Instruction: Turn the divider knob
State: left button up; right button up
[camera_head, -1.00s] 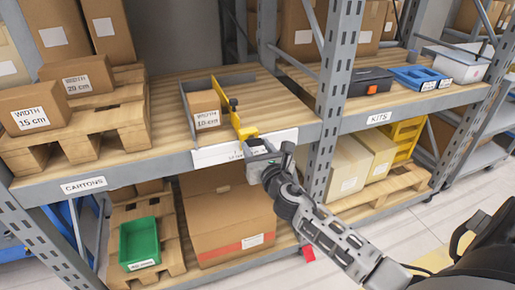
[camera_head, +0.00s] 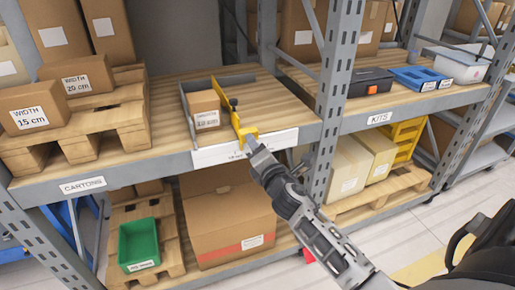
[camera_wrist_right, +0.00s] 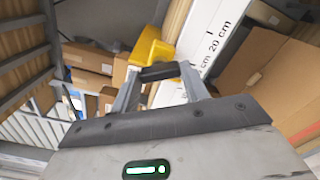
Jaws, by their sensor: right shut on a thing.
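The yellow divider (camera_head: 232,117) stands upright on the middle shelf, right of a small carton (camera_head: 205,110) lettered with a width. A yellow block (camera_head: 248,134) is at its front end, over the shelf edge. My right gripper (camera_head: 253,145) is at the front of this block. In the right wrist view my right gripper (camera_wrist_right: 160,72) is shut on a dark piece just below the yellow block (camera_wrist_right: 150,48); this appears to be the divider knob (camera_wrist_right: 159,72). The knob is hidden by the gripper in the head view. My left gripper is not in view.
A white scale strip (camera_head: 218,152) runs along the shelf front; the right wrist view shows its "20 cm" mark. Cartons on a pallet (camera_head: 85,140) are at left. A large box (camera_head: 228,215) sits below.

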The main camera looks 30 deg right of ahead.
jog(key=m, duration=0.5)
jog(key=shift+m, duration=0.3)
dwell(0.4)
jog(key=o, duration=1)
jog(key=b+v, duration=0.1)
jog(key=v, duration=1.5)
jog(key=shift+d, duration=0.1)
jog(key=s+a+f+m+g+y, duration=0.2)
jog(key=a+f+m, duration=0.2)
jog(key=a, duration=0.1)
jog(key=s+a+f+m+g+y, duration=0.2)
jog(key=s+a+f+m+y, duration=0.1)
jog(key=a+f+m, duration=0.2)
jog(key=s+a+f+m+g+y, duration=0.2)
jog(key=s+a+f+m, duration=0.1)
jog(key=a+f+m, duration=0.2)
jog(key=shift+s+a+f+g+y, duration=0.1)
jog(key=shift+a+g+y, duration=0.1)
jog(key=shift+a, duration=0.2)
jog(key=shift+s+a+f+g+y, duration=0.15)
jog(key=shift+a+g+y, duration=0.05)
jog(key=shift+a, duration=0.2)
